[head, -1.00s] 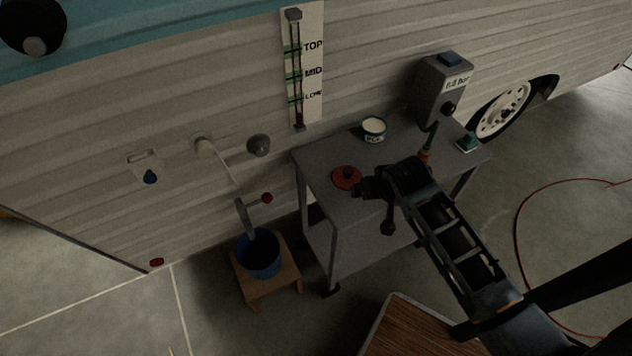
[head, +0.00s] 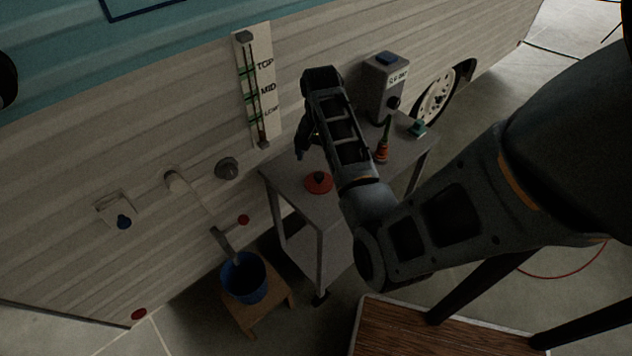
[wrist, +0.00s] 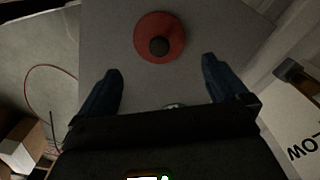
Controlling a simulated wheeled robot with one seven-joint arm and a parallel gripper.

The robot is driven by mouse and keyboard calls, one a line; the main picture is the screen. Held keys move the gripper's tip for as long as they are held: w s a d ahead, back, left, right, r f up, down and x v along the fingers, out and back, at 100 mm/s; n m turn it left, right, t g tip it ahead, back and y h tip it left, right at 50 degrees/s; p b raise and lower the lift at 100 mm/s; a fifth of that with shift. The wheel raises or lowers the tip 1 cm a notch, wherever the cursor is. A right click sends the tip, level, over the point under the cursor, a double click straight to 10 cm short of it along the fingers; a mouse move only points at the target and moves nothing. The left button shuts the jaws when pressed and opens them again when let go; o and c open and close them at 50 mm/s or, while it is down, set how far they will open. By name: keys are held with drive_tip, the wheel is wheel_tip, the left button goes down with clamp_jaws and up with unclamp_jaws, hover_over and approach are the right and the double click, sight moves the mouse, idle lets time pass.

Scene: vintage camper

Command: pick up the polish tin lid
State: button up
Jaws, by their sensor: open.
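The polish tin lid (head: 318,183), a red disc with a dark round knob, lies flat on the grey cart top (head: 290,179). In the wrist view the lid (wrist: 176,28) sits just beyond my fingertips, centred between their lines. My gripper (wrist: 160,67) is open and empty, one dark finger on each side. In the head view my gripper (head: 301,150) is above the cart, up and slightly left of the lid, pointing down and apart from it. A sliver of a pale rim (wrist: 175,105) shows between the fingers near the palm.
A grey box (head: 384,88) with a lever stands at the cart's back, an orange-red object (head: 382,152) in front of it. A small green item (head: 417,128) is at the right corner. The camper wall (head: 200,130) rises close behind. A blue bucket (head: 244,278) stands on a stool.

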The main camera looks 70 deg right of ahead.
sight(319, 175)
drive_tip(key=shift+a+f, duration=0.2)
drive_tip(key=shift+f, duration=1.75)
drive_tip(key=shift+a+f, duration=0.2)
drive_tip(key=shift+f, duration=1.7)
drive_tip(key=shift+c, duration=0.4)
drive_tip(key=c, duration=0.7)
